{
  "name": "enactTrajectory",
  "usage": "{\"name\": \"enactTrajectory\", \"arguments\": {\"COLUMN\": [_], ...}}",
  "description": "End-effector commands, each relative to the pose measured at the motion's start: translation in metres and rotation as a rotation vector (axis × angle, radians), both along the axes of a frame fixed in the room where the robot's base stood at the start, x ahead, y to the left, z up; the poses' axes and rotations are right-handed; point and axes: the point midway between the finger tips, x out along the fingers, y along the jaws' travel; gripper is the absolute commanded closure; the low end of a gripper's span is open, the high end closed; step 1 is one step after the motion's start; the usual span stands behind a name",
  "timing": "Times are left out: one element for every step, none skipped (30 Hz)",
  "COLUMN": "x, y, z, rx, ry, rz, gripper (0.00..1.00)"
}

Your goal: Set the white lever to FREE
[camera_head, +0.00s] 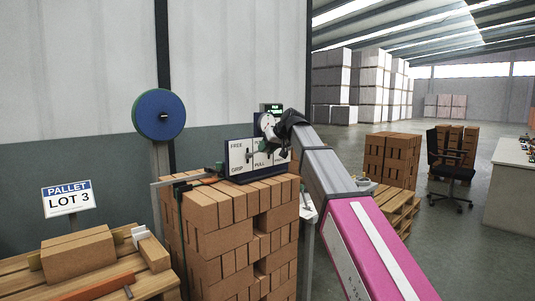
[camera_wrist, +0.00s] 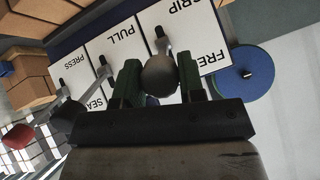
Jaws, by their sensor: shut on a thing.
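The control panel (camera_head: 240,158) stands on stacked bricks in the head view, its left plate marked FREE at the top and GRIP at the bottom. My gripper (camera_head: 280,130) is at the panel, its fingertips mostly hidden by the wrist. In the wrist view the FREE/GRIP plate (camera_wrist: 205,40) appears upside down. A pale lever comes out of it and ends in a greyish-white ball knob (camera_wrist: 159,76). My gripper's green fingers (camera_wrist: 159,85) are shut on this knob, one on each side. The lever's exact setting cannot be told.
Beside it, a lever with a dark knob (camera_wrist: 66,114) and one with a red knob (camera_wrist: 18,136) stick out from the PULL and PRESS plates. A blue disc (camera_head: 158,114) stands on a post left of the panel. A pallet sign (camera_head: 68,198) stands at far left.

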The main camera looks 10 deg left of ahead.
Motion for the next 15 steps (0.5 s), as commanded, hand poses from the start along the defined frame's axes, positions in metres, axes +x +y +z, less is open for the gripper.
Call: {"name": "enactTrajectory", "arguments": {"x": [0.0023, 0.0025, 0.0027, 0.0028, 0.003, 0.003, 0.0031, 0.0031, 0.0032, 0.0032, 0.0032, 0.0033, 0.0034, 0.0034, 0.0034], "y": [0.0021, 0.0025, 0.003, 0.0032, 0.0035, 0.0037, 0.0039, 0.0039, 0.0041, 0.0042, 0.0042, 0.0043, 0.0044, 0.0045, 0.0045], "z": [0.0045, 0.0053, 0.0063, 0.0069, 0.0073, 0.0077, 0.008, 0.0082, 0.0084, 0.0085, 0.0085, 0.0085, 0.0086, 0.0087, 0.0088], "rx": [0.008, 0.008, 0.008, 0.009, 0.009, 0.01, 0.01, 0.01, 0.011, 0.011, 0.011, 0.011, 0.012, 0.012, 0.012], "ry": [-0.006, -0.007, -0.007, -0.008, -0.008, -0.008, -0.009, -0.008, -0.009, -0.009, -0.009, -0.009, -0.01, -0.01, -0.009], "rz": [0.001, 0.002, 0.002, 0.002, 0.002, 0.002, 0.003, 0.003, 0.003, 0.003, 0.003, 0.003, 0.003, 0.003, 0.003], "gripper": [1.0, 1.0, 1.0, 1.0, 1.0, 1.0, 1.0, 1.0, 1.0, 1.0, 1.0, 1.0, 1.0, 1.0, 1.0]}}
